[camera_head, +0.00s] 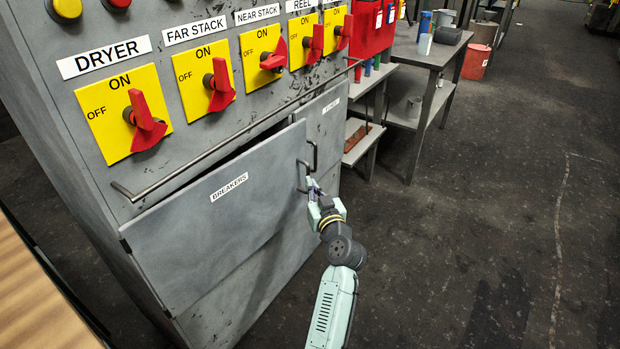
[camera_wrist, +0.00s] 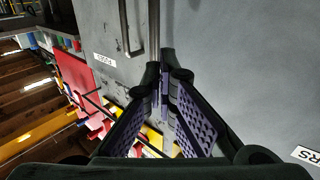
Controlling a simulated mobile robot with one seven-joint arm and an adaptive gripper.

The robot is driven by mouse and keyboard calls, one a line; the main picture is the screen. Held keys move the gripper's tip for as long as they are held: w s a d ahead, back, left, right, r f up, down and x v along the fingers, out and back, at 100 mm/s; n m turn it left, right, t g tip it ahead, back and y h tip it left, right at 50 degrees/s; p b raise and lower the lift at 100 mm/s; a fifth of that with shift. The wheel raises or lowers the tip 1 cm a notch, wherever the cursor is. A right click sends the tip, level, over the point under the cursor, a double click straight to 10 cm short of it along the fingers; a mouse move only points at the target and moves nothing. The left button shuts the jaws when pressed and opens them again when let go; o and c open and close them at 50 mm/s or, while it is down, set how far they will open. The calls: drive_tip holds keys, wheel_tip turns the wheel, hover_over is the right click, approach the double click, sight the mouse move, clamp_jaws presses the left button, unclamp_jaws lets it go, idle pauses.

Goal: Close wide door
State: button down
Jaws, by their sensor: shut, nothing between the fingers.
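The wide door (camera_head: 215,225) is a grey panel labelled BREAKERS on the cabinet front. It stands slightly ajar, with a dark gap along its top edge, and leans out most at its right side. Its handle (camera_head: 300,178) is near the right edge. My gripper (camera_head: 310,184) is at that edge, beside the handle; contact cannot be told. In the wrist view my gripper's fingertips (camera_wrist: 166,72) are together and empty, in front of the grey panels. The wide door fills the right side there (camera_wrist: 250,80).
A narrower door labelled FUSES (camera_wrist: 95,25) lies beside the wide door, with its own dark handle (camera_wrist: 124,28). A horizontal rail (camera_head: 230,145) runs across the cabinet above the doors. Red switches (camera_head: 147,125) sit higher. Shelves (camera_head: 405,112) stand at right; the floor (camera_head: 450,250) is clear.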

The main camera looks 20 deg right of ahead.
drive_tip(key=shift+w, duration=1.25)
